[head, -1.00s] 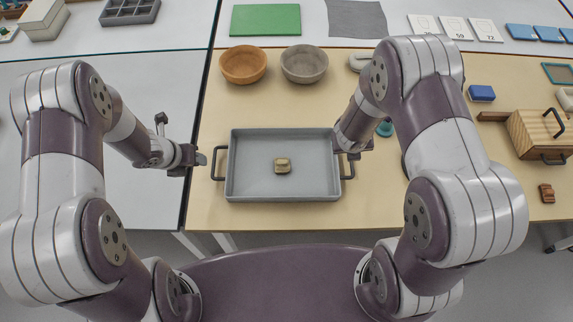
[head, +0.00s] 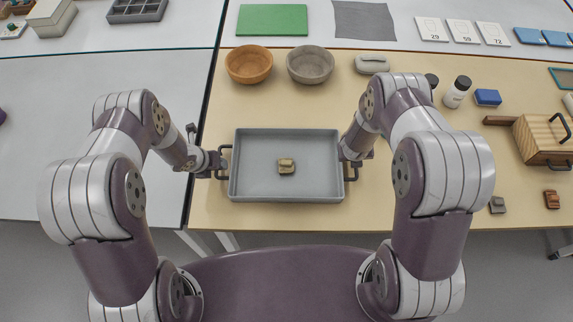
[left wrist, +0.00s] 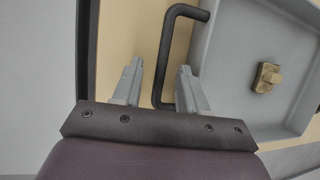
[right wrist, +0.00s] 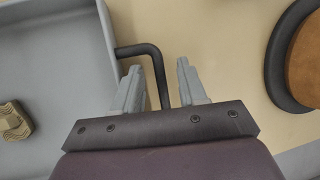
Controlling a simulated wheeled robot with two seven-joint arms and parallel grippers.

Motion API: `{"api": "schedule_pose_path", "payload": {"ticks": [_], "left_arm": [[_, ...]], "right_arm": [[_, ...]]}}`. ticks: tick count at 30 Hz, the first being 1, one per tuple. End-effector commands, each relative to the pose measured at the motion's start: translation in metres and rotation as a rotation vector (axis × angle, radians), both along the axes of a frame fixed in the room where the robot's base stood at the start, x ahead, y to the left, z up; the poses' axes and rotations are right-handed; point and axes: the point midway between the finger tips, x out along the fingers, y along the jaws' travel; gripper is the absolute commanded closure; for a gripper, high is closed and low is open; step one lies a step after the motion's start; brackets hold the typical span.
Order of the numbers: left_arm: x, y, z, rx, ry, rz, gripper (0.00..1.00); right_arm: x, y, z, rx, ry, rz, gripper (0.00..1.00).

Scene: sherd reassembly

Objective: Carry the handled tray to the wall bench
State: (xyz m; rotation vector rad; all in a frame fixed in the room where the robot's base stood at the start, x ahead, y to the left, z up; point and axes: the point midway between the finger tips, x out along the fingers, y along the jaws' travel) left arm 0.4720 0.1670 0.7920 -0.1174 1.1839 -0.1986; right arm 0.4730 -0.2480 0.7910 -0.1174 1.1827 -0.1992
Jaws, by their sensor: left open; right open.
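The grey handled tray (head: 310,190) lies on the beige table with a small tan sherd piece (head: 286,166) in it. It has a dark handle on its left and right ends. My left gripper (left wrist: 158,85) is open, and the left handle (left wrist: 170,55) lies between its fingers in the left wrist view. My right gripper (right wrist: 158,85) is open at the right end, and the right handle (right wrist: 150,52) passes between its fingers, nearer the left one. The tray also shows in the left wrist view (left wrist: 225,60) and the right wrist view (right wrist: 70,75).
An orange bowl (head: 249,65) and a grey bowl (head: 310,65) stand behind the tray. Bottles (head: 457,92), a blue block (head: 488,97) and a wooden box with a handle (head: 540,138) are to the right. A white bench surface (head: 100,120) lies left.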

Motion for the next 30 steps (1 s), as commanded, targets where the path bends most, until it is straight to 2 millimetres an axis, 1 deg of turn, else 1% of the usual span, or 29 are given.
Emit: {"api": "schedule_pose_path", "payload": {"ticks": [3, 10, 11, 12, 14, 22, 25, 28, 30], "left_arm": [[0.002, -0.001, -0.003, 0.0, -0.001, -0.001, 0.58], [0.002, -0.001, -0.003, 0.0, -0.001, 0.0, 0.58], [0.002, -0.001, -0.003, 0.0, -0.001, 0.0, 0.67], [0.002, -0.001, -0.003, 0.0, -0.001, 0.0, 0.8], [0.002, -0.001, -0.003, 0.0, -0.001, 0.0, 1.0], [0.002, -0.001, -0.003, 0.0, -0.001, 0.0, 1.0], [0.002, -0.001, 0.0, 0.0, -0.002, 0.0, 1.0], [0.002, -0.001, 0.009, 0.0, -0.002, 0.0, 1.0], [0.002, -0.001, 0.02, 0.0, -0.002, 0.0, 1.0]], "right_arm": [[0.001, -0.001, -0.003, 0.0, 0.001, 0.001, 0.58], [0.001, -0.001, -0.004, 0.0, 0.0, 0.001, 0.58], [0.001, -0.001, -0.004, 0.0, 0.0, 0.001, 0.68], [0.001, -0.001, -0.003, 0.0, 0.0, 0.001, 0.81], [0.001, -0.001, -0.004, 0.0, 0.001, 0.001, 1.0], [0.001, -0.001, -0.003, 0.0, 0.001, 0.001, 1.0], [0.001, -0.001, -0.001, 0.0, -0.001, 0.0, 1.0], [0.002, -0.001, 0.009, 0.0, -0.001, 0.0, 1.0], [0.002, -0.001, 0.02, 0.0, -0.001, 0.0, 1.0]]}}
